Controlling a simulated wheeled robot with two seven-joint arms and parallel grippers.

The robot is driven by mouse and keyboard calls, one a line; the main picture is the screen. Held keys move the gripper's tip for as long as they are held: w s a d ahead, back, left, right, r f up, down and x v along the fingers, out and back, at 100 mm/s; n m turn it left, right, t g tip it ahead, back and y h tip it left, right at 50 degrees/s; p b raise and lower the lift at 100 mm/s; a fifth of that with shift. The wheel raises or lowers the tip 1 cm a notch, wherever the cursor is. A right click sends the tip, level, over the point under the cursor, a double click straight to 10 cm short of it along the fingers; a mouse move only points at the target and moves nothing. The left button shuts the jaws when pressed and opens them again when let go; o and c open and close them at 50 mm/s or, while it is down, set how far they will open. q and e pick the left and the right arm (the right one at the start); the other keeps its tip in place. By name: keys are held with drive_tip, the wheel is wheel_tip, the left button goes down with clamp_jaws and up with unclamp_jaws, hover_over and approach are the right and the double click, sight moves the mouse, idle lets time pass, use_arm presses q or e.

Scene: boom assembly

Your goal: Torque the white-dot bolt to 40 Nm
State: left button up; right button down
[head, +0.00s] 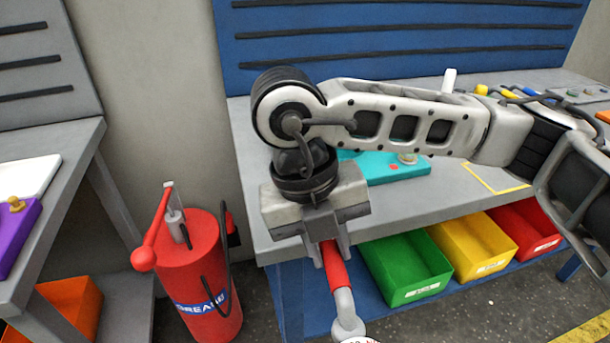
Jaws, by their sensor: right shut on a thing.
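My right gripper (328,248) is shut on the red grip of a tool (335,270) that looks like a wrench. The tool points down and slightly right, held out in front of the bench edge. Its grey metal shaft ends in a rounded part near the bottom edge of the head view, where a small piece of a white and red face shows and is cut off. The upper end of the tool is hidden by the gripper. No bolt with a white dot shows. My left gripper is not in view.
A grey workbench (258,208) stands behind my right arm, with a teal box (385,174) on it. Green (405,268), yellow (475,248) and red (525,225) bins sit below. A red grease drum (208,275) stands left, near another bench (60,150).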

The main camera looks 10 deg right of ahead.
drive_tip(key=shift+w+a+m, duration=0.1)
drive_tip(key=shift+a+m, duration=0.2)
drive_tip(key=shift+a, duration=0.2)
